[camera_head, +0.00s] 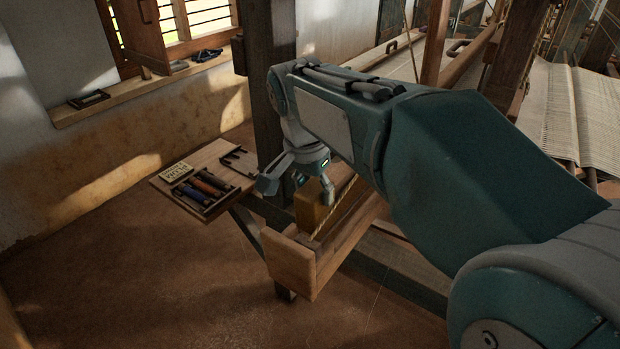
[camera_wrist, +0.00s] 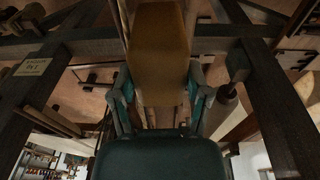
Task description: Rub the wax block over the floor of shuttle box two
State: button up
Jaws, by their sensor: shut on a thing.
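The wax block (camera_head: 311,208), a yellow-brown block, is held upright below my gripper (camera_head: 299,188) in the head view. In the wrist view the block (camera_wrist: 160,48) stands between the two fingers of my gripper (camera_wrist: 160,88), which is shut on it. A wooden shuttle box (camera_head: 292,262), open on top, lies at the loom's near end. The block is at the box's near left part. My arm and the box's walls hide part of the inside, and I cannot tell whether the block touches the floor.
A small wooden shelf (camera_head: 157,182) left of the loom post (camera_head: 266,75) carries a tray of coloured shuttles (camera_head: 203,190) and a lettered card (camera_head: 176,171). Loom threads (camera_head: 560,115) stretch at the right. The floor (camera_head: 130,270) at the lower left is clear.

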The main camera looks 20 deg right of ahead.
jog(key=shift+d+f, duration=0.2)
jog(key=shift+f, duration=0.25)
jog(key=shift+d+f, duration=0.1)
jog(key=shift+f, duration=0.6)
jog(key=shift+a+f, duration=0.5)
jog(key=shift+f, duration=0.4)
jog(key=shift+d, duration=0.1)
jog(key=shift+d, duration=0.2)
jog(key=shift+a+f, duration=0.1)
jog(key=shift+a, duration=0.05)
jog(key=shift+f, duration=0.35)
